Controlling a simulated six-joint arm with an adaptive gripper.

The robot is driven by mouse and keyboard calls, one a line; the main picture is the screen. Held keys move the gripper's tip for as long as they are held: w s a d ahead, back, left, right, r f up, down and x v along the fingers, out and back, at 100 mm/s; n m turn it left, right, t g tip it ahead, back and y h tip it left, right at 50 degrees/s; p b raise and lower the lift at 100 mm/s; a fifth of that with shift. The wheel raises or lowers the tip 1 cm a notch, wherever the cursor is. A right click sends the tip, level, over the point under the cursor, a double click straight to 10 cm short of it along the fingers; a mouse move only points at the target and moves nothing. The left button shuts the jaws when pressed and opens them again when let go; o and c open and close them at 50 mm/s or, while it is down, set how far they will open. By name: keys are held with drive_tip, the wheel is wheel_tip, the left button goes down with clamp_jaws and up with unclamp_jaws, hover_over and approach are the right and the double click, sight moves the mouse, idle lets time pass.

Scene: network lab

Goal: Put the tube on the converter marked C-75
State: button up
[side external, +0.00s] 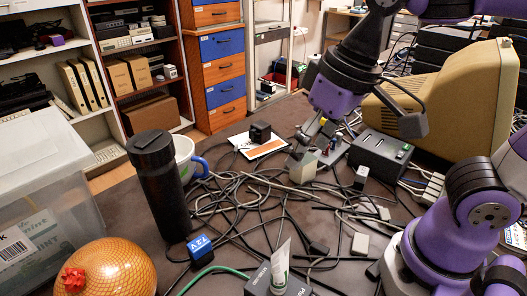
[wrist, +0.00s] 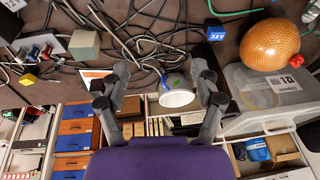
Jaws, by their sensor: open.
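A white tube with green print (side external: 281,264) stands upright near the front edge in the side view, at a dark box (side external: 258,281) with pale lettering; whether it rests on the box or in front of it I cannot tell. I can read no C-75 mark in either view, so I cannot tell which thing is that converter. My gripper (side external: 315,146) is open and empty, low over the back of the table beside a beige cube (side external: 302,166), well behind the tube. In the wrist view my fingers (wrist: 161,75) are spread wide, and no tube shows there.
Tangled black cables (side external: 262,205) cover the table. A black bottle (side external: 158,185), a mug (side external: 185,156), an orange ball (side external: 118,268) and a block marked like 7.2V (side external: 201,248) stand left. A clear bin (side external: 50,200) is far left. A dark box (side external: 380,155) and a beige monitor (side external: 455,100) stand right.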

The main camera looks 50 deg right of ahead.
drive_tip(key=d+f+t+h, duration=0.1)
drive_tip(key=d+f+t, duration=0.1)
drive_tip(key=d, duration=0.5)
drive_tip(key=shift+s+d+f+t, duration=0.15)
drive_tip(key=shift+d+f+t, duration=0.05)
drive_tip(key=shift+d+t, duration=0.1)
